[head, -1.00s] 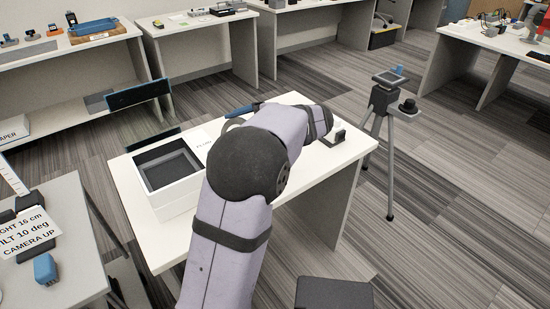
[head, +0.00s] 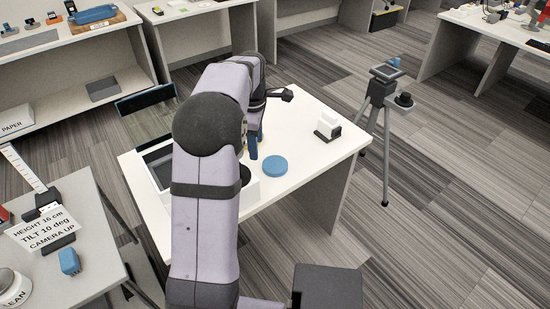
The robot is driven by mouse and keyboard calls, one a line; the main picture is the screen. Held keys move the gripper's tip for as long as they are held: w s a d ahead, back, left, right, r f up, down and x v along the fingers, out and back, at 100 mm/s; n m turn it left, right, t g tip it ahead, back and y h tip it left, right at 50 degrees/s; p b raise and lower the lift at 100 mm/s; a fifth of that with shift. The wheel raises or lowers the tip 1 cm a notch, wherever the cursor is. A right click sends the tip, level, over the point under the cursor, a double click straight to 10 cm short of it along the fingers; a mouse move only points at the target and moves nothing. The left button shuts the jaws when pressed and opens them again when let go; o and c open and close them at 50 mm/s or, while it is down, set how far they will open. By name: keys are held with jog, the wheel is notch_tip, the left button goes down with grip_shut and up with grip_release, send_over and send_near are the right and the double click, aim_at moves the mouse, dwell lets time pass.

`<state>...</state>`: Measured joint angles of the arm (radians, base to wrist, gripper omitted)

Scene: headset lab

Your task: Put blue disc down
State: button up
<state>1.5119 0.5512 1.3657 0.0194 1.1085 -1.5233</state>
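The blue disc (head: 275,166) lies flat on the white table (head: 310,170), right of my arm. It is in full view and nothing touches it from above. My arm reaches over the table. My gripper (head: 252,146) is at the arm's far end, just left of and above the disc in the picture, and looks apart from it. A narrow blue part shows there. My arm hides most of the gripper, so its opening does not show.
A small white block on a base (head: 328,127) stands right of the disc. A tripod (head: 383,120) stands beyond the table's right edge. The table's right part is mostly clear.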

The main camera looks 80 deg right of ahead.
jog(key=shift+s+d+f+n+g+h+b, duration=0.1)
jog(key=shift+s+d+f+n+g+h, duration=0.4)
jog(key=shift+d+f+n, duration=1.2)
jog(key=shift+s+d+f+n+g+h+b, duration=0.15)
jog(key=shift+s+d+f+n+g, duration=0.55)
jog(key=shift+f+n, duration=1.1)
jog(key=shift+s+d+f+n+g+h+b, duration=0.1)
jog(key=shift+s+d+f+n+g+h, duration=0.4)
jog(key=shift+d+f+n, duration=1.3)
jog(key=shift+s+a+f+m, duration=0.15)
jog(key=shift+a+f+m, duration=0.4)
jog(key=shift+m, duration=0.15)
jog(key=shift+y, duration=0.25)
grip_shut()
grip_release()
jog(key=b+v, duration=0.1)
jog(key=v, duration=0.6)
jog(key=shift+r+b, duration=0.15)
jog(key=shift+b, duration=0.2)
